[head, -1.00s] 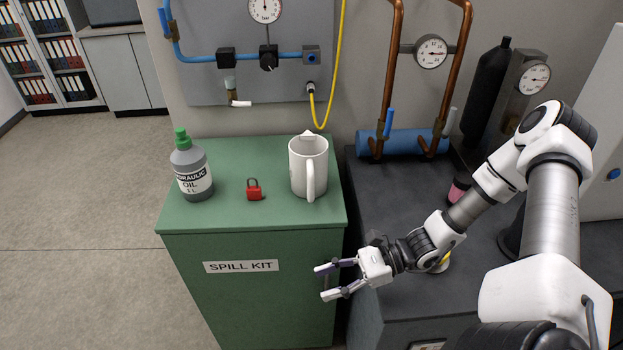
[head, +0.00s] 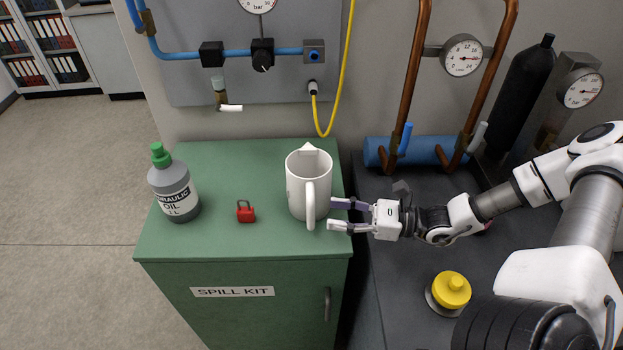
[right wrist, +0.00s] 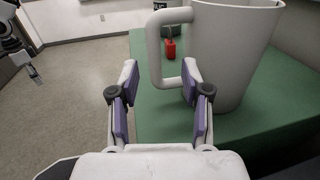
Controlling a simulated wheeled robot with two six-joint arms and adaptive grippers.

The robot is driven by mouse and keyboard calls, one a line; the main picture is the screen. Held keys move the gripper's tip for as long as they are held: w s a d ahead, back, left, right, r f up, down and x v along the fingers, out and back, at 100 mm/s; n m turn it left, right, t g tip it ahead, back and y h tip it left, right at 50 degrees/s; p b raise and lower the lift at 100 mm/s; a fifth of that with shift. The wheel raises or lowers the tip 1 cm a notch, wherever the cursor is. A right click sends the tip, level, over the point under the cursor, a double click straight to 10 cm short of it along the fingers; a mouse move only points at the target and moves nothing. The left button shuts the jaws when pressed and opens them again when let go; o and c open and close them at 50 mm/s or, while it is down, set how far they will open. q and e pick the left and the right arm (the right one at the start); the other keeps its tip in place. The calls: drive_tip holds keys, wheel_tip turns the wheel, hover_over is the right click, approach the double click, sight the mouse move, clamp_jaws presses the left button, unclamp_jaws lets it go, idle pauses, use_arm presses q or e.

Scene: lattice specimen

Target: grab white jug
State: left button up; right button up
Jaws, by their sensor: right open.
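The white jug (head: 304,180) stands upright near the right side of the green spill kit cabinet top (head: 245,240). Its handle (head: 311,205) faces the front. My right gripper (head: 334,214) is open and empty just right of the jug, fingers pointing left toward the handle. In the right wrist view, the jug (right wrist: 235,50) fills the upper right and its handle (right wrist: 154,50) shows ahead of the open fingers (right wrist: 160,72). The right-hand finger overlaps the handle's lower end; I cannot tell whether they touch. Part of my left gripper (right wrist: 30,68) shows at the left edge; its opening is unclear.
A red padlock (head: 245,212) and a grey oil bottle with green cap (head: 174,190) stand left of the jug. A yellow-topped item (head: 451,290) sits on the dark bench at right. Pipes and a yellow hose (head: 345,80) run along the wall behind.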

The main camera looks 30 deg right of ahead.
sight(310, 213)
drive_tip(key=shift+w+a+b, duration=0.15)
drive_tip(key=shift+a+b, duration=0.35)
drive_tip(key=shift+a, duration=0.6)
drive_tip(key=x, duration=0.1)
drive_tip(key=b+x, duration=0.2)
drive_tip(key=x, duration=0.1)
drive_tip(key=shift+w+d+f, duration=0.15)
drive_tip(key=shift+w+d, duration=0.1)
drive_tip(key=shift+w, duration=0.15)
drive_tip(key=shift+a+r, duration=0.2)
drive_tip(key=shift+a, duration=0.15)
drive_tip(key=shift+d, duration=0.1)
drive_tip(key=shift+c, duration=1.3)
clamp_jaws()
use_arm(q)
drive_tip(key=f, duration=0.4)
drive_tip(key=shift+s+a+f, duration=0.15)
drive_tip(key=shift+s+a, duration=0.05)
drive_tip(key=shift+a, duration=0.05)
